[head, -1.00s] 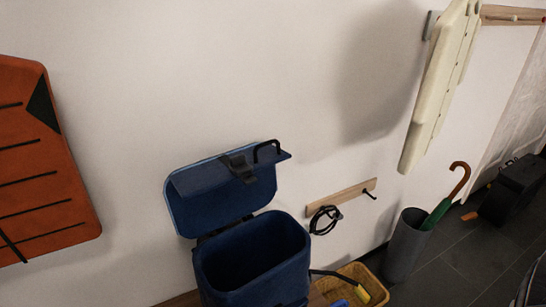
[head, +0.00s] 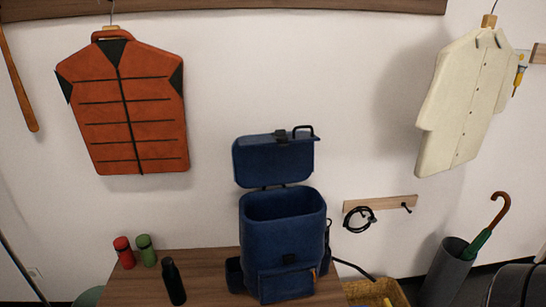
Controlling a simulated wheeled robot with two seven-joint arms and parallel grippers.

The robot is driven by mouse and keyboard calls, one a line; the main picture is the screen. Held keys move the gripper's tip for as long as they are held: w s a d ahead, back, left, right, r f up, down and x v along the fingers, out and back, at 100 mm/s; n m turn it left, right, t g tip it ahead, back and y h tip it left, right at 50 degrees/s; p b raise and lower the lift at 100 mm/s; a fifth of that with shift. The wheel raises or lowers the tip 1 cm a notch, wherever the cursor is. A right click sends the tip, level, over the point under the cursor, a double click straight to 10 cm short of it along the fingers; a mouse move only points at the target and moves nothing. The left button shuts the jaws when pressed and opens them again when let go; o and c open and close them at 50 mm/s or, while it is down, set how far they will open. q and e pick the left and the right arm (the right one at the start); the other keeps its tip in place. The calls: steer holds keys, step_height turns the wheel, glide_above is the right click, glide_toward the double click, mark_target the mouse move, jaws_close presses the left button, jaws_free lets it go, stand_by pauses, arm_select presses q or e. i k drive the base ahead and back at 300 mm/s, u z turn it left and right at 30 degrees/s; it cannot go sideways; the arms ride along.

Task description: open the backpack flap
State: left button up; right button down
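The blue backpack (head: 285,240) stands upright on a wooden table in the head view. Its flap (head: 272,163) is raised, standing up behind the open top, with a dark buckle and a black handle loop at its upper edge. The dark opening (head: 285,204) of the bag is uncovered and looks empty as far as I can see in. Neither of my grippers shows in the head view.
The wooden table (head: 210,285) carries a red bottle (head: 124,253), a green bottle (head: 146,250) and a black bottle (head: 173,282) left of the backpack. A yellow basket (head: 375,292) and an umbrella stand (head: 446,272) are at right. An orange vest (head: 128,105) and a cream coat (head: 462,100) hang behind.

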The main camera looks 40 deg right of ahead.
mark_target(258, 160)
steer(key=z, duration=0.65)
steer(key=i, duration=0.6)
steer(key=z, duration=0.3)
